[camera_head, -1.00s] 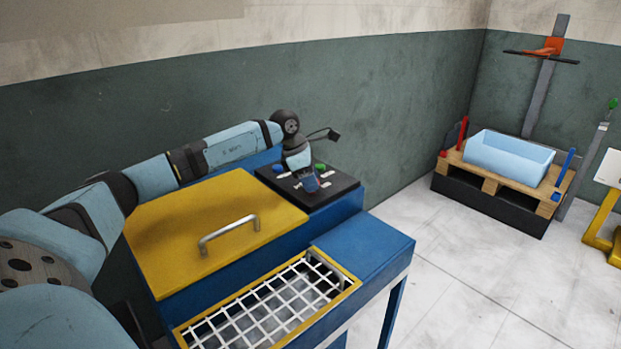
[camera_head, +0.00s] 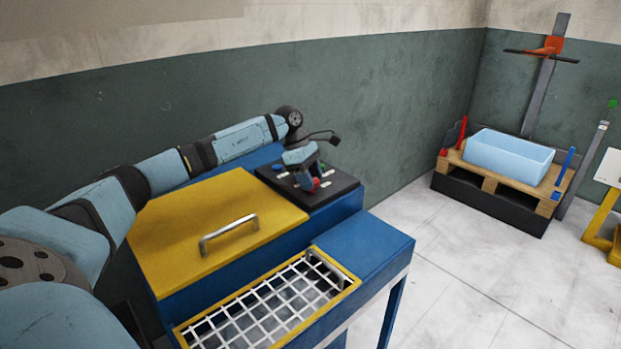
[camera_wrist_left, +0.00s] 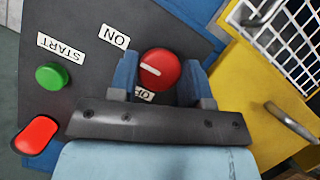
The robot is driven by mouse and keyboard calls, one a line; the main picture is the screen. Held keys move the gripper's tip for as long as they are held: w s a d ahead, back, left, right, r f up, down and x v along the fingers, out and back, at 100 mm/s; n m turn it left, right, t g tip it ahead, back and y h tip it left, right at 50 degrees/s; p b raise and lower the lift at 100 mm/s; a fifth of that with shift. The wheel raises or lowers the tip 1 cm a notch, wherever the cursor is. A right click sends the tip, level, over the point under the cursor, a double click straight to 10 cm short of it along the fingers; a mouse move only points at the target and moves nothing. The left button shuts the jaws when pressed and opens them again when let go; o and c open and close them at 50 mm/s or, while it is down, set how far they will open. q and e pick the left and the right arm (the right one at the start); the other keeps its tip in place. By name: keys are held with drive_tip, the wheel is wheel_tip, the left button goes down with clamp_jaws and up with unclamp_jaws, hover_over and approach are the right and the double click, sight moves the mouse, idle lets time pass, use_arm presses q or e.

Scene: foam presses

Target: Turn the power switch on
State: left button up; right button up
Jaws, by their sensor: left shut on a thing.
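The power switch is a round red knob with a white line on the black control panel. It shows in the head view (camera_head: 316,183) and in the wrist view (camera_wrist_left: 163,66). My left gripper (camera_head: 307,181) is shut on the knob, with its blue fingers on either side of it in the wrist view (camera_wrist_left: 160,78). The white line points left in the wrist view, between the ON label (camera_wrist_left: 114,36) and the partly hidden OFF label (camera_wrist_left: 144,95). My right gripper is not in view.
A green button (camera_wrist_left: 52,76) beside a START label (camera_wrist_left: 61,47) and a red button (camera_wrist_left: 37,135) are on the panel. A yellow lid (camera_head: 180,240) with a metal handle (camera_head: 228,233) and a white grid (camera_head: 265,312) lie nearby. A light blue bin (camera_head: 507,157) stands on a pallet at right.

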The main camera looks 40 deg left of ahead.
use_arm(q)
drive_tip(key=o, duration=0.9)
drive_tip(key=v, duration=1.4)
drive_tip(key=shift+f+p, duration=0.1)
drive_tip(key=shift+p, duration=0.2)
